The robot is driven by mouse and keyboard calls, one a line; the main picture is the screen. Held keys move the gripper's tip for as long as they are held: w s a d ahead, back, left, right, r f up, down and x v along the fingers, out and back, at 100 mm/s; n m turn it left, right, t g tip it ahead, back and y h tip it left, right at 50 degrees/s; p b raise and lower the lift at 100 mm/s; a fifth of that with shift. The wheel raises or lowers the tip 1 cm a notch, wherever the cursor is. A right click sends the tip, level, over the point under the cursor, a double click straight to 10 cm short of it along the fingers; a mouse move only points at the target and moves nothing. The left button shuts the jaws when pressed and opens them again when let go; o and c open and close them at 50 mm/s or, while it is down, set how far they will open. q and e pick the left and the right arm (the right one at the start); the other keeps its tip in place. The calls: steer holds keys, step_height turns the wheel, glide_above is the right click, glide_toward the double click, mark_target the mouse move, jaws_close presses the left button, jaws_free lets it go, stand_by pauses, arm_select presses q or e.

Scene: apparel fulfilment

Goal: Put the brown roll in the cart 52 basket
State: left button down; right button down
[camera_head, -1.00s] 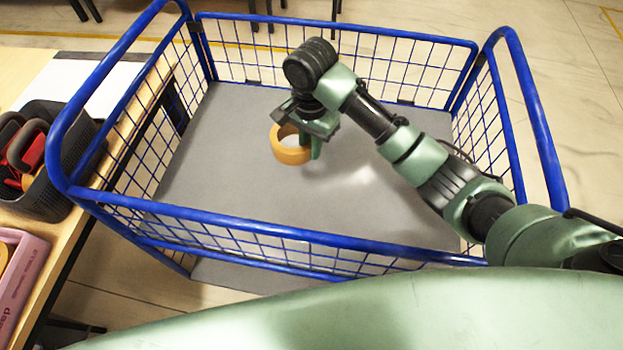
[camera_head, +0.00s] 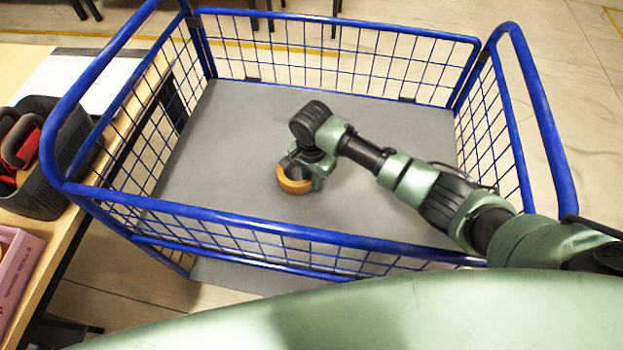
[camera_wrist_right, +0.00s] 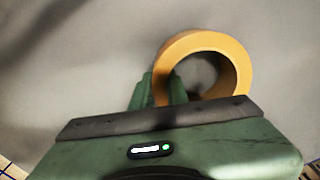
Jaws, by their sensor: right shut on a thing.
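The brown roll (camera_head: 294,185) is an orange-brown ring inside the blue wire cart basket (camera_head: 300,238), low over its grey floor. My right gripper (camera_head: 308,178) is shut on the wall of the roll. In the right wrist view the roll (camera_wrist_right: 237,62) stands out to the right of the green fingers (camera_wrist_right: 160,90), which pinch its left side. I cannot tell whether the roll touches the basket floor. My left gripper is not in view.
A table (camera_head: 62,235) at the left holds a dark bin (camera_head: 40,190) with red-handled items and a pink box (camera_head: 18,275). The basket's blue rails stand on all sides of my right arm. The grey floor (camera_head: 230,120) around the roll is clear.

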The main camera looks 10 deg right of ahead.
steer(key=c, duration=1.4)
jaws_free()
steer(key=shift+f, duration=0.1)
step_height(320, 180, up, 12)
steer(key=shift+r+p, duration=0.2)
steer(key=shift+p, duration=0.55)
